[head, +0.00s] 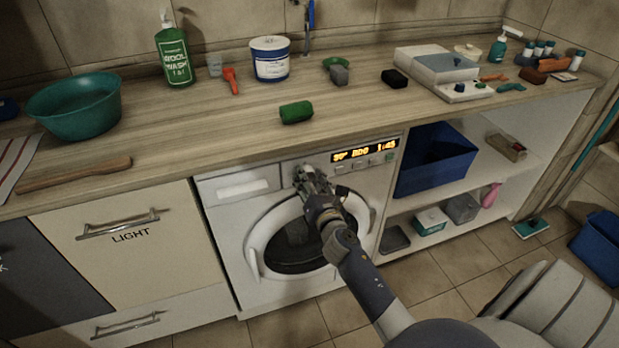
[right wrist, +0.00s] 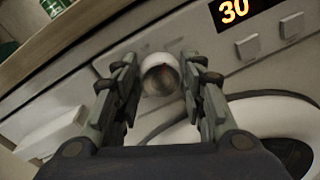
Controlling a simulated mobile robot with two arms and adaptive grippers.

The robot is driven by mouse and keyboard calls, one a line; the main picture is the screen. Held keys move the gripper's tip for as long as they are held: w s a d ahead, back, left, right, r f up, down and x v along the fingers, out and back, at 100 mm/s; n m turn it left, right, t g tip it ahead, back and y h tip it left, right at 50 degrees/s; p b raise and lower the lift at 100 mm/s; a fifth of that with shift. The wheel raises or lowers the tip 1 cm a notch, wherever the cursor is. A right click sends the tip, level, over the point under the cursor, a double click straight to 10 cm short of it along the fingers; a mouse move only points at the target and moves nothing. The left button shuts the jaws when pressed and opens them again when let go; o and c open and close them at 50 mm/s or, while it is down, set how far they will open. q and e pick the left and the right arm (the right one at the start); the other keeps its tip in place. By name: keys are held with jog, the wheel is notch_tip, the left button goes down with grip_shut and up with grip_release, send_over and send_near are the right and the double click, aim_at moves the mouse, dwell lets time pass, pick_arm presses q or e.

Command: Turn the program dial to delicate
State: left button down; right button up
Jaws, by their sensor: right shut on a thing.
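The white washing machine (head: 330,290) stands under the counter with its round door closed. My right gripper (head: 305,177) reaches its control panel, between the detergent drawer and the display. In the right wrist view the round program dial (right wrist: 160,75) shows between the two fingers of my right gripper (right wrist: 160,85), which is shut on it. In the head view the gripper hides most of the dial. The amber display (head: 364,151) shows a 30 at the left and 1:45 at the right; its middle word is hard to read. My left gripper is out of view.
Panel buttons (head: 358,166) sit below the display. The detergent drawer (head: 240,187) is left of the dial. A green cylinder (head: 296,112) lies on the counter (head: 225,128) above. A blue bin (head: 437,165) stands on the shelf to the right.

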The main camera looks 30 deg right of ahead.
jog(key=m, duration=0.4)
jog(key=shift+d+r+y+p, duration=0.1)
jog(key=shift+r+y+p, duration=0.05)
jog(key=shift+y+p, duration=0.2)
jog(key=m, duration=0.3)
jog(key=shift+d+m+p, duration=0.1)
jog(key=shift+m+p, duration=0.25)
jog(key=shift+m, duration=0.05)
jog(key=m+y+p, duration=0.1)
jog(key=m, duration=0.5)
jog(key=shift+m, duration=0.4)
jog(key=m, duration=0.2)
jog(key=m+p, duration=0.1)
jog(key=m, duration=0.3)
jog(key=shift+f+t+y, duration=0.25)
jog(key=shift+t, duration=0.05)
jog(key=m+p, duration=0.1)
jog(key=m, duration=0.2)
jog(key=shift+m+t, duration=0.3)
jog(key=shift+m, duration=1.5)
jog(key=shift+w, duration=0.1)
